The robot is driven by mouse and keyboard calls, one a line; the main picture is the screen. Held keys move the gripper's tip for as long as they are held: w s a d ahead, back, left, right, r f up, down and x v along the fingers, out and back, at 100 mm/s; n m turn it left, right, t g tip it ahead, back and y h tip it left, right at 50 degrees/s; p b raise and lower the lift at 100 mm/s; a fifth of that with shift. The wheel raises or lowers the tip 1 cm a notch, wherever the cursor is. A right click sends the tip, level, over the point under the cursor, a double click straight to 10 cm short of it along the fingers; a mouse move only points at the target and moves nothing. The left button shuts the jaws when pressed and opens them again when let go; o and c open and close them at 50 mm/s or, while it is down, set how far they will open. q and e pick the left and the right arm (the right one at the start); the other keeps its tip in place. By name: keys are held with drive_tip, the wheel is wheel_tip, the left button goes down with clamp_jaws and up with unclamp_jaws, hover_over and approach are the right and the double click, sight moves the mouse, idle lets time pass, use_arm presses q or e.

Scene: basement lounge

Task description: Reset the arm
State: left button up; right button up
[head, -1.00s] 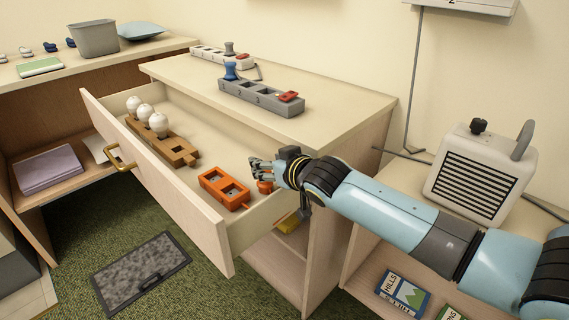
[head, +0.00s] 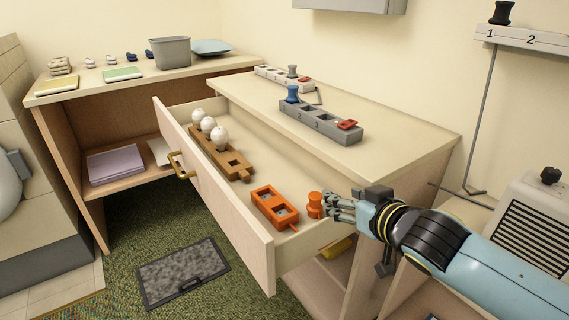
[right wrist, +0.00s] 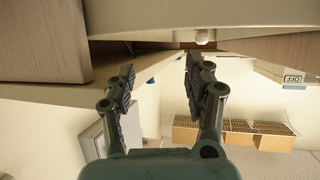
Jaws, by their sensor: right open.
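My right arm comes in from the right in the head view. Its gripper (head: 340,206) is open and empty at the right end of the pulled-out drawer (head: 230,208). The fingers point left toward an orange knobbed peg (head: 315,206), with a narrow gap showing between them. In the right wrist view the two fingers of the gripper (right wrist: 160,78) stand apart with nothing between them. My left gripper is not in view.
The drawer also holds an orange two-hole block (head: 275,208) and a wooden block (head: 236,166) with several white knobs. A grey socket block (head: 320,122) stands on the cabinet top (head: 400,150). A heater (head: 535,222) stands right. A dark mat (head: 184,272) lies on the carpet.

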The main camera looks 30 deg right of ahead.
drive_tip(key=s+a+n+g, duration=0.1)
drive_tip(key=s+a+g, duration=0.2)
drive_tip(key=s, duration=0.4)
drive_tip(key=s+a+n+g+y, duration=0.1)
drive_tip(key=s+a+g, duration=0.1)
drive_tip(key=s+g, duration=0.35)
drive_tip(key=s+a+n+g, duration=0.1)
drive_tip(key=s+a+g, duration=0.15)
drive_tip(key=s, duration=0.65)
wheel_tip(320, 180, down, 24)
drive_tip(key=s+d+f, duration=0.1)
drive_tip(key=s+d, duration=0.1)
drive_tip(key=s+d+f+g, duration=0.1)
drive_tip(key=s+f, duration=1.5)
drive_tip(key=s, duration=0.2)
drive_tip(key=shift+s+m, duration=0.25)
drive_tip(key=shift+m, duration=0.15)
drive_tip(key=shift+f, duration=0.1)
